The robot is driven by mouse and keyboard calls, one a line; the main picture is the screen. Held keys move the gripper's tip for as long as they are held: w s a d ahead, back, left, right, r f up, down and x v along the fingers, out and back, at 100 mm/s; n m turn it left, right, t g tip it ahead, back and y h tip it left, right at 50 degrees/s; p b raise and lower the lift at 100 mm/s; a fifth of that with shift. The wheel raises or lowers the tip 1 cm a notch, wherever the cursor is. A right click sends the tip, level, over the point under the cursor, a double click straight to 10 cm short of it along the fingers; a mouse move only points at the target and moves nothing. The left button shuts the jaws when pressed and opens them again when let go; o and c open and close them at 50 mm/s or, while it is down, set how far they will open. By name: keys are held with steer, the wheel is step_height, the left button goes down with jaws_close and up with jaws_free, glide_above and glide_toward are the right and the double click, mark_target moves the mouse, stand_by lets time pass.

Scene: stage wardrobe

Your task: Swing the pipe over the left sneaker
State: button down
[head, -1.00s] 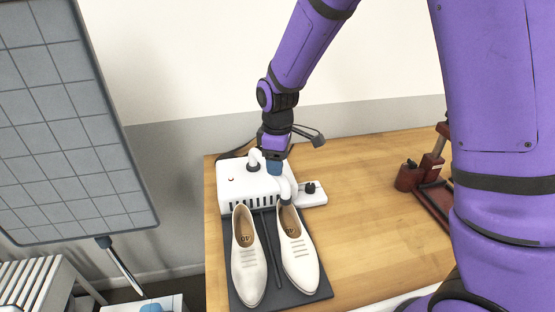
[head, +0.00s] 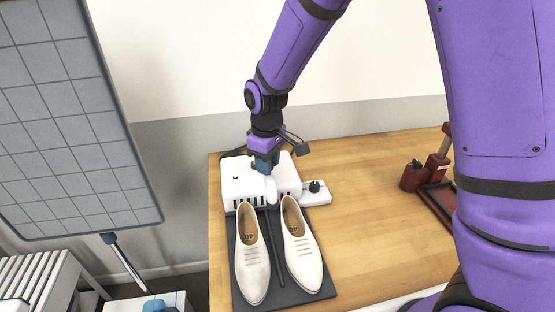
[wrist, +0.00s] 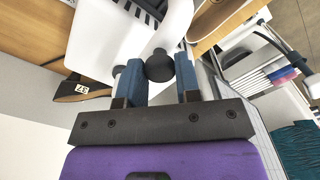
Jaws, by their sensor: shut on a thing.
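Two white lace-up shoes lie on a dark mat, toes toward the front: the left sneaker (head: 252,270) and the right one (head: 304,262). Behind them stands a white slotted dryer box (head: 238,183). My gripper (head: 267,165) is above the box, its blue fingers shut on the white pipe (head: 271,190). The pipe's lower end points at the gap between the shoe heels, over neither opening. In the wrist view, the pipe (wrist: 168,32) shows with a dark round knob (wrist: 159,66) between my fingers. The pipe's base is hidden by my gripper.
A side arm with a black knob (head: 314,187) sticks out right of the box. A dark red stand (head: 436,175) is at the table's right. A gridded panel (head: 80,130) rises at the left. The wooden table (head: 365,190) is clear between box and stand.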

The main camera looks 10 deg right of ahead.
steer(key=shift+w+a+m, duration=0.25)
steer(key=shift+a+m, duration=0.9)
steer(key=shift+a, duration=0.3)
steer(key=shift+w+a+m, duration=0.2)
steer(key=shift+a+m, duration=0.95)
steer(key=shift+a, duration=0.3)
steer(key=shift+r, duration=0.1)
steer(key=c, duration=0.8)
jaws_free()
steer(key=shift+a, duration=0.1)
step_height(320, 180, up, 11)
